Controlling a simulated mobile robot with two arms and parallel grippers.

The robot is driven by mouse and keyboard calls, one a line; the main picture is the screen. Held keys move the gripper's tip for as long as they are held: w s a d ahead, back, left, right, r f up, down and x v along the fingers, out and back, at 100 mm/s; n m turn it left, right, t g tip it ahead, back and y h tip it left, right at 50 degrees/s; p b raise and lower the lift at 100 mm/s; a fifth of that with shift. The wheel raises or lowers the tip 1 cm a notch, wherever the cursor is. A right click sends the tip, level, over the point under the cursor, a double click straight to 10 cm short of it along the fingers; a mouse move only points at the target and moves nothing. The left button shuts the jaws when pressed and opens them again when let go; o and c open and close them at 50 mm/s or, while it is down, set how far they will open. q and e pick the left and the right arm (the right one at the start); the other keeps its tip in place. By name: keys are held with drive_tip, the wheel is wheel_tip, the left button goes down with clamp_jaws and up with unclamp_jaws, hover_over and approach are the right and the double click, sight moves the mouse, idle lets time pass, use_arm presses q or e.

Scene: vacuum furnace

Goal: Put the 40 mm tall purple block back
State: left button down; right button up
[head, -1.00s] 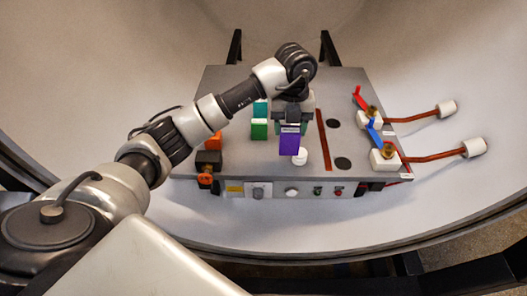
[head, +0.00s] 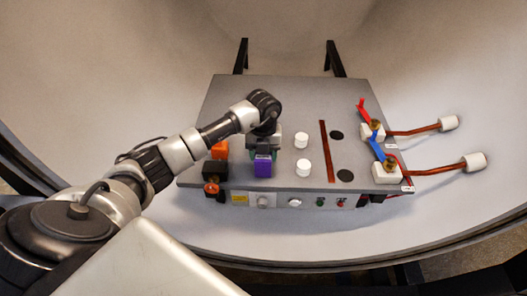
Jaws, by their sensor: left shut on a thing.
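The purple block (head: 262,168) is at the front of the grey panel (head: 222,108), left of its middle. My left gripper (head: 263,152) is shut on its top, coming from above and behind. Whether the block's underside touches the panel cannot be told. The arm and gripper cover the spot behind the block, where only a bit of green shows (head: 279,154). My right gripper is not in view.
Two white cylinders (head: 301,140) stand right of my gripper. Beyond them are a red-brown strip (head: 326,150) and dark discs (head: 345,175). Red (head: 363,108) and blue (head: 377,147) levers sit at the right edge. Orange (head: 220,150) and black (head: 215,172) parts stand close on the left.

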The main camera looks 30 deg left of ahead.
use_arm(q)
drive_tip(key=c, duration=0.9)
unclamp_jaws()
drive_tip(key=shift+f, duration=0.1)
drive_tip(key=o, duration=0.5)
drive_tip(key=shift+r, duration=0.65)
wheel_tip(320, 180, up, 11)
drive_tip(key=b, duration=0.2)
drive_tip(key=shift+w+b, duration=0.15)
drive_tip(key=shift+b, duration=0.15)
